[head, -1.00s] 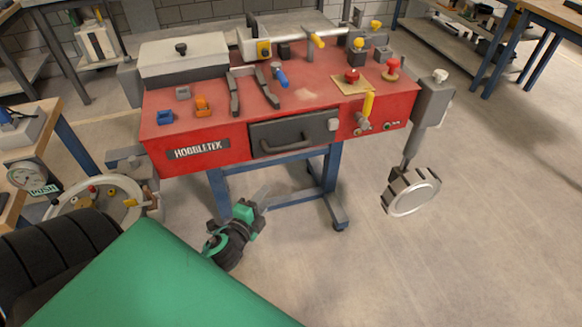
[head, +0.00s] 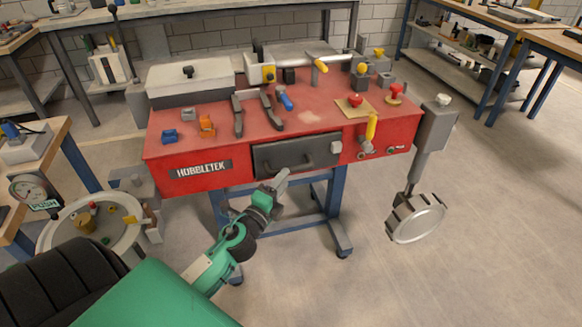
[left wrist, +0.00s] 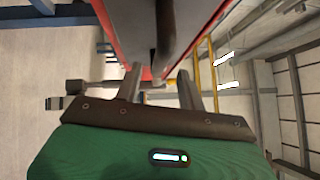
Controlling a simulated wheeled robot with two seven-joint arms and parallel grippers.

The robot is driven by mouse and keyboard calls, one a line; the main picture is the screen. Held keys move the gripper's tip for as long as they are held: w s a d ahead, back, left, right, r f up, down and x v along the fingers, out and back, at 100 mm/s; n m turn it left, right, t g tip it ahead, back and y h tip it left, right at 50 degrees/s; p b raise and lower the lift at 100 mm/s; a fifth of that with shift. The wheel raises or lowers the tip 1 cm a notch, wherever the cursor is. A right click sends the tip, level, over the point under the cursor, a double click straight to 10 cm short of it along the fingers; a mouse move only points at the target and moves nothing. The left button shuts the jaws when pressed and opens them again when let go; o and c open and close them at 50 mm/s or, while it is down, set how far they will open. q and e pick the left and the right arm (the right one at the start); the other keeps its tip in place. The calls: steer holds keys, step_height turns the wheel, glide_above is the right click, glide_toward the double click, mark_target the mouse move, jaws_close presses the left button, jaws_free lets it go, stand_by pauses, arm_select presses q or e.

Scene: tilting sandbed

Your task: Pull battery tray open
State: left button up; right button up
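The battery tray appears to be the dark grey drawer (head: 297,148) in the front of the red bench marked HOBBLETEK. A dark bar handle runs along its face, partly hidden by my left gripper in the head view. My left gripper (head: 283,176) is in front of the tray's lower middle, close to the handle. In the left wrist view, the two fingers of the gripper (left wrist: 158,75) stand apart with nothing between them. The dark handle (left wrist: 166,32) shows ahead of the fingertips, in line with the gap. Contact is not visible. My right gripper is in neither view.
The red bench (head: 200,183) stands on a blue frame (head: 338,215). A yellow lever (head: 371,127) is right of the tray. A grey round wheel (head: 417,218) hangs at the bench's right. A round white table (head: 60,235) is at left. The floor in front is clear.

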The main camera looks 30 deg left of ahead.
arm_select(q)
steer(key=shift+w+a+r+p, duration=0.1)
steer(key=shift+w+r+p, duration=0.1)
steer(key=shift+w, duration=1.1)
steer(key=shift+w+a+r+p, duration=0.1)
steer(key=shift+w+r, duration=0.05)
steer(key=shift+w, duration=1.15)
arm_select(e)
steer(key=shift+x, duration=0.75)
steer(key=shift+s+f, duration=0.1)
arm_select(q)
jaws_close()
